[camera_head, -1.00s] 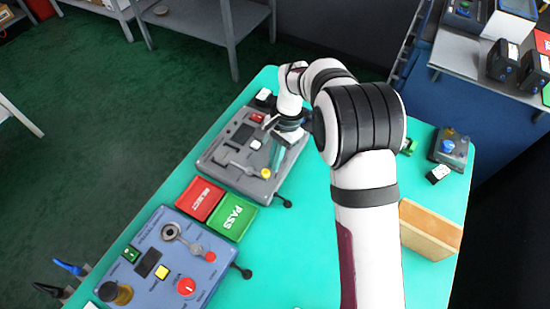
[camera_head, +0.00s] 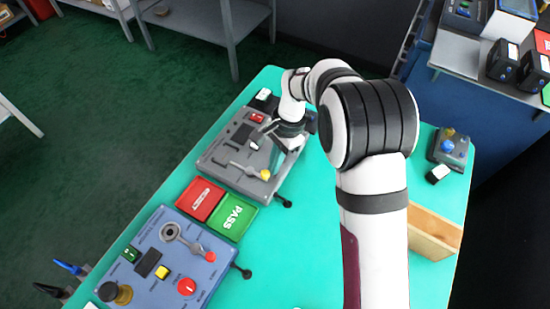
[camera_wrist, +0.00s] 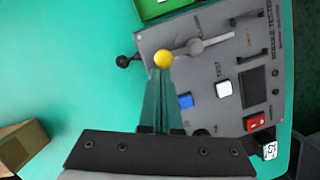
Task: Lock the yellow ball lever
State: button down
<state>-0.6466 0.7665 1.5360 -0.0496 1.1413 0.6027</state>
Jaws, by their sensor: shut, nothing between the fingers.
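The grey tester box (camera_head: 215,158) lies on the teal table. Its lever has a grey arm (camera_wrist: 207,44) and a yellow ball (camera_head: 265,174) at its end. The yellow ball also shows in the wrist view (camera_wrist: 163,58), near the box's edge. My gripper (camera_wrist: 163,76) is shut and empty, with its fingertips just below the ball in the wrist picture. I cannot tell whether they touch it. In the head view my gripper (camera_head: 279,163) is over the right part of the box, beside the ball.
The box also carries a blue button (camera_wrist: 186,101), a white button (camera_wrist: 224,88) and a red switch (camera_wrist: 257,123). A red REJECT tray (camera_head: 200,198), a green PASS tray (camera_head: 234,217) and a blue control box (camera_head: 165,262) stand nearer.

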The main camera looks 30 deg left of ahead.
aim_at(256, 195)
jog(key=s+m, duration=0.2)
jog(key=m, duration=0.1)
jog(key=shift+d+y, duration=0.2)
jog(key=shift+y, duration=0.1)
jog(key=s+m+t, duration=0.1)
jog(key=m, duration=0.1)
jog(key=shift+s+m, duration=0.2)
jog(key=shift+m, duration=0.2)
jog(key=m, duration=0.1)
jog(key=s+m, duration=0.1)
jog(key=shift+s+a+m+t+y, duration=0.2)
jog(key=shift+a+m+t+y, duration=0.1)
jog(key=shift+y, duration=0.1)
jog(key=m, duration=0.1)
jog(key=s+m, duration=0.1)
jog(key=shift+s+a+m+t, duration=0.15)
jog(key=shift+a+m+t, duration=0.15)
jog(key=shift+a, duration=0.1)
jog(key=shift+s+a, duration=0.1)
jog(key=shift+s, duration=0.05)
jog(key=shift+s+a, duration=0.1)
jog(key=shift+a, duration=0.05)
